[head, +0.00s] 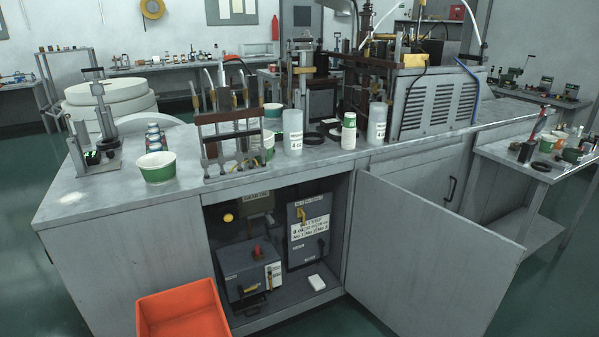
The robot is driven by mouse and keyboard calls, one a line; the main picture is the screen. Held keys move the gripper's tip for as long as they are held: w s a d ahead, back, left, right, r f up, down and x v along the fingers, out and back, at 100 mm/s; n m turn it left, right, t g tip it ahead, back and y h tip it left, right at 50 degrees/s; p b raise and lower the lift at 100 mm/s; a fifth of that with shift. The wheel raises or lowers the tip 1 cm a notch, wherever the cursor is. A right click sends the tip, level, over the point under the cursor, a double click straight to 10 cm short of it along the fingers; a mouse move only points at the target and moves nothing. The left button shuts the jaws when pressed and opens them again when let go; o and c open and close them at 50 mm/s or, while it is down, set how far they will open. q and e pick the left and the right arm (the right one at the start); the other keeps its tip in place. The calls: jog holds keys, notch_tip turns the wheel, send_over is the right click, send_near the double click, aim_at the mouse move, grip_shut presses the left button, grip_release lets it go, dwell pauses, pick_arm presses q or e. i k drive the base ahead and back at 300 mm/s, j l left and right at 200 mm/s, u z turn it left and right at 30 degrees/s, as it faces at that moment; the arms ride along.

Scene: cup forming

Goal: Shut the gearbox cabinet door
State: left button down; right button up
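The grey cabinet door (432,262) stands wide open, swung out toward me and to the right from the right side of the opening. The cabinet's dark interior (338,215) shows under the grey workbench (100,205). Inside are a grey box with a red knob (250,275), an upright dark panel with a white label and yellow handle (309,230), and a small white block (316,282) on the cabinet floor. Neither of my grippers is in view.
An orange bin (182,310) sits on the floor in front, left of the opening. A closed door with a black handle (451,189) is behind the open one. Cups and machines crowd the benchtop. A side table (510,158) stands at right.

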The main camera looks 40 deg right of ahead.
aim_at(423, 268)
jog(key=l+u, duration=0.15)
jog(key=l, duration=0.35)
jog(key=k+l+u, duration=0.1)
jog(key=l, duration=0.35)
jog(key=l+u, duration=0.15)
jog(key=l, duration=0.3)
jog(key=k+l+u, duration=0.1)
jog(key=l, duration=0.35)
jog(key=k+l+u, duration=0.15)
jog(key=l, duration=0.3)
jog(key=k+l, duration=0.1)
jog(key=l, duration=0.3)
jog(key=k+l, duration=0.1)
jog(key=l, duration=0.3)
jog(key=k+l, duration=0.15)
jog(key=l, duration=0.2)
jog(key=k+l, duration=0.1)
jog(key=l, duration=0.3)
jog(key=k+l, duration=0.1)
jog(key=l, duration=0.3)
jog(key=k+l, duration=0.1)
jog(key=l, duration=0.3)
jog(key=k+l, duration=0.15)
jog(key=l, duration=0.25)
jog(key=i+u, duration=0.05)
